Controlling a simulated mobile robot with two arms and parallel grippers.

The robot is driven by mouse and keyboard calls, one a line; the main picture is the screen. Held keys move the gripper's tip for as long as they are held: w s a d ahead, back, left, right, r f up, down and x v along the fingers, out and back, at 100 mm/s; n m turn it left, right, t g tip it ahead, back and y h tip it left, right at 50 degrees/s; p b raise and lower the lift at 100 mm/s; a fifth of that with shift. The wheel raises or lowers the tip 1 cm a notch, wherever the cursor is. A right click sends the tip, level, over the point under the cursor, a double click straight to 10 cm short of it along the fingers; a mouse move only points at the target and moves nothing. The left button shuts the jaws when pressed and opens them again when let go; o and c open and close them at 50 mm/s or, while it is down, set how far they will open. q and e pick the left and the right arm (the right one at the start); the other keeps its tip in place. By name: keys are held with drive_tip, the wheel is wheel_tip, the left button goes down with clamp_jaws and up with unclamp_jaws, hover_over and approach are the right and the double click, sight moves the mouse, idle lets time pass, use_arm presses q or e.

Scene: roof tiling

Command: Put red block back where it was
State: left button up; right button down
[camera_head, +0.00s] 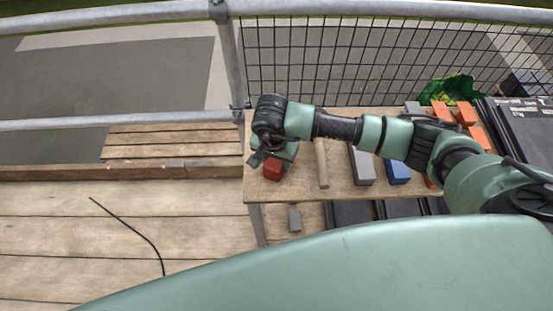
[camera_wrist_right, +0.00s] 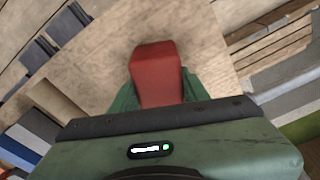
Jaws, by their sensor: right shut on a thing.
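The red block (camera_head: 273,169) is at the left end of the wooden table (camera_head: 298,194) in the head view. My right gripper (camera_head: 273,160) points down and is shut on it. In the right wrist view the red block (camera_wrist_right: 157,72) sits between the green fingers of my right gripper (camera_wrist_right: 158,92), jutting out past them. Whether its underside touches the table cannot be told. My left gripper is not in view.
Orange bricks (camera_head: 465,113) and dark panels (camera_head: 522,122) are farther right. A mesh railing (camera_head: 320,50) stands behind.

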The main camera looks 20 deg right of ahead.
sight(275, 162)
drive_tip(key=shift+f, duration=0.15)
drive_tip(key=c, duration=0.7)
unclamp_jaws()
drive_tip(key=shift+r, duration=0.2)
drive_tip(key=r, duration=0.4)
drive_tip(key=r+b, duration=0.1)
drive_tip(key=r, duration=0.3)
drive_tip(key=s+a+r+b, duration=0.1)
drive_tip(key=r, duration=0.3)
drive_tip(key=shift+s, duration=0.1)
drive_tip(key=shift+f, duration=0.1)
